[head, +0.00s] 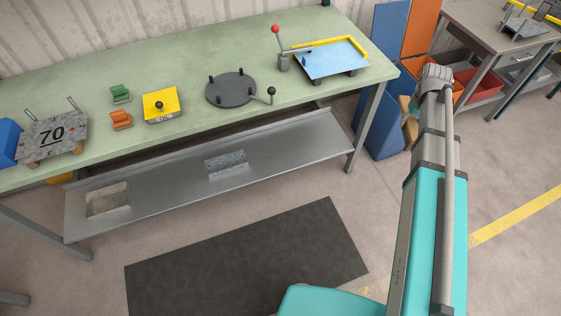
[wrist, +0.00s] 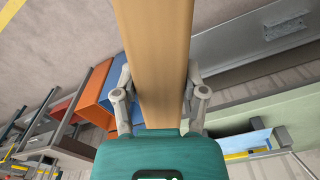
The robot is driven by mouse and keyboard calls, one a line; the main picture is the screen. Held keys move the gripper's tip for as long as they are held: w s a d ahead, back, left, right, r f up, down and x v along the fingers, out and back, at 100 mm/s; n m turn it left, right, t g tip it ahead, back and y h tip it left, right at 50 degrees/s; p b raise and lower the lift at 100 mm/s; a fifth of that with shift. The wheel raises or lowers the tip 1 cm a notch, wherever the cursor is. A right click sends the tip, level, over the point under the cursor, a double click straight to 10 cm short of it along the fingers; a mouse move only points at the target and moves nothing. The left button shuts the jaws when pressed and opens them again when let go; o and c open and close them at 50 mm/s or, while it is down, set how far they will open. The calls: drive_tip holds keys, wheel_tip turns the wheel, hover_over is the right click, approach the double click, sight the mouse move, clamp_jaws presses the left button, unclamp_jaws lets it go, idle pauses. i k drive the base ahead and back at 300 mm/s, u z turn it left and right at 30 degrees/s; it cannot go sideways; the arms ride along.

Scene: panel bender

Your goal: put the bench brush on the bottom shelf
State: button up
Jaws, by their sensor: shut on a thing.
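In the wrist view my gripper (wrist: 158,100) is shut on the bench brush (wrist: 155,50). Only a long, plain tan wooden part of the brush shows there, between the two fingers and running out of the top of the picture; no bristles can be made out. In the head view a small tan piece of the brush (head: 408,106) shows beside my arm, right of the workbench; my arm hides the gripper. The bottom shelf (head: 290,145) is a grey metal sheet under the green bench; it also shows in the wrist view (wrist: 225,42), at the upper right.
A grey metal block (head: 226,162) and a tan-and-grey piece (head: 108,200) lie on the shelf, with bare metal between and to the right. A bench leg (head: 366,130) stands at its right end. Blue and orange panels (head: 423,25) and red bins (head: 480,85) stand near my arm.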

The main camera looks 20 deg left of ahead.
sight(293, 138)
drive_tip(key=u, duration=0.95)
drive_tip(key=k, duration=0.55)
drive_tip(key=i, duration=0.6)
drive_tip(key=z, duration=0.05)
